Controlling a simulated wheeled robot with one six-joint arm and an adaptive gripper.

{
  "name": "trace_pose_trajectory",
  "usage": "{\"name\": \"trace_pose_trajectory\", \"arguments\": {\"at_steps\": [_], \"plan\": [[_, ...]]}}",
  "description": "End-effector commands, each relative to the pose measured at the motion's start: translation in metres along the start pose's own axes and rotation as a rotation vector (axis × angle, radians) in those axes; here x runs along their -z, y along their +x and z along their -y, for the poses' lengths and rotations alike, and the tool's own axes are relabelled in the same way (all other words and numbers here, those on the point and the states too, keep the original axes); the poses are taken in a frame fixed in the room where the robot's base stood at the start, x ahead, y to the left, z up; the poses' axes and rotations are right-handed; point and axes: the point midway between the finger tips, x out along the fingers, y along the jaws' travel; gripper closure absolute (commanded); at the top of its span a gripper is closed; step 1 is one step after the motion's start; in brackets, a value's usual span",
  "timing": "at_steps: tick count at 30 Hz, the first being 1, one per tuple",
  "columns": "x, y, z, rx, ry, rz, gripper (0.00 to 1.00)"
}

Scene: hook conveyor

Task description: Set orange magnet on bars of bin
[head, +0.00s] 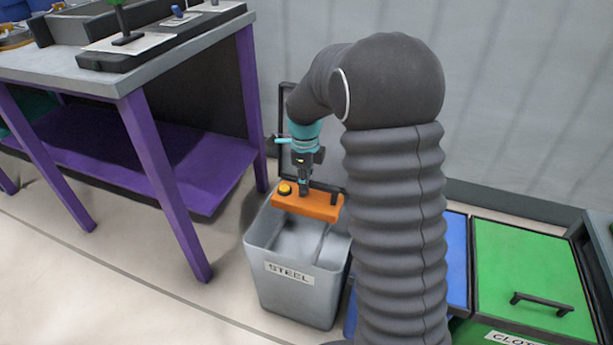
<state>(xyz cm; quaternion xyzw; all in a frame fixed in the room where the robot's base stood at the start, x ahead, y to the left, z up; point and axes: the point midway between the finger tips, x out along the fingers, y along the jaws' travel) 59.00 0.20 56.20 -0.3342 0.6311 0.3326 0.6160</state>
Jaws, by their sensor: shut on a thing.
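The orange magnet (318,206) is a bar-shaped block with a yellow-topped black knob at its left end and a dark post at its right end. It is over the back part of the open grey bin (263,254) labelled STEEL. My gripper (304,190) points down and is shut on the magnet near its middle. A narrow bar-like shape (321,246) shows inside the bin below the magnet. I cannot tell whether the magnet touches the bin's bars or hangs above them. The bin's dark lid frame (284,110) stands upright behind, partly hidden by my arm.
A purple-legged table (152,160) with a grey top stands at the left, with trays and small items on it. A green-lidded bin (525,270) with a black handle and a blue-lidded bin (457,262) stand at the right. A grey wall is behind. Floor is free at front left.

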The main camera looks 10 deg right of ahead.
Motion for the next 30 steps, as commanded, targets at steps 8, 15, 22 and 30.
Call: {"name": "trace_pose_trajectory", "arguments": {"at_steps": [8,15,22,30], "plan": [[-0.001,0.022,0.001,0.003,0.000,0.002,1.00],[-0.001,0.036,0.001,0.003,0.000,0.002,1.00],[-0.001,0.044,0.001,0.004,0.000,0.003,1.00],[-0.001,0.046,0.002,0.004,0.000,0.003,1.00]]}}
